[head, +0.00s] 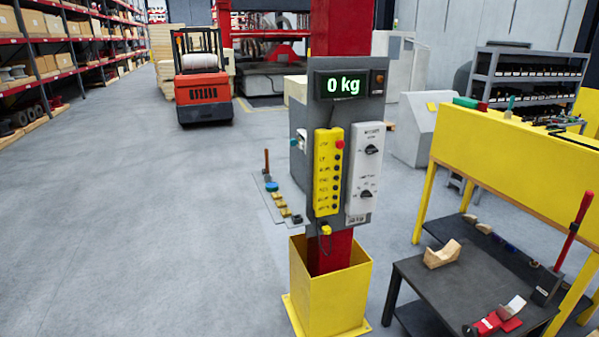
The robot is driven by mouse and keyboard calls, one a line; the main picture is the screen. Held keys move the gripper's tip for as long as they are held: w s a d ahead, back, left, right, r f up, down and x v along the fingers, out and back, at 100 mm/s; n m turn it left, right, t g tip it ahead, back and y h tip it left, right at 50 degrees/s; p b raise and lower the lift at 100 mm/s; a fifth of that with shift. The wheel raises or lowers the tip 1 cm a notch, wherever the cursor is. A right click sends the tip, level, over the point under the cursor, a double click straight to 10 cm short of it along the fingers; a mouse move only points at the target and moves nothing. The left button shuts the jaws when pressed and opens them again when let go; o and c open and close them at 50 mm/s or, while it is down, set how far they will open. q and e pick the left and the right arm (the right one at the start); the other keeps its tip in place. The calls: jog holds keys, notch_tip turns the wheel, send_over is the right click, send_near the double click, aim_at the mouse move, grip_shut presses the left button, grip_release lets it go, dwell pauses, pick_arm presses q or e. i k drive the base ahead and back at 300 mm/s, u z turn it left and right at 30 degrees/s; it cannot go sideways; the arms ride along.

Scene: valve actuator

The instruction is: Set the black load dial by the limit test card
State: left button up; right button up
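A white control panel (353,205) with two black knobs is mounted on the grey board of a red column. The upper black dial (371,150) and the lower black dial (366,194) have small print around them, too small to read. I cannot tell which one is the load dial. A small pale label (356,219) sits under the white panel; I cannot tell whether it is the limit test card. Neither of my grippers is in view.
A yellow pendant (327,172) with a red button hangs left of the white panel. A yellow guard (335,297) surrounds the column base. A dark table (455,285) and yellow bench (510,150) stand right. An orange forklift (202,85) stands behind; the left floor is clear.

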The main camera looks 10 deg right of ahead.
aim_at(366, 193)
jog(key=z, duration=0.2)
jog(key=i, duration=1.95)
jog(key=z, duration=0.5)
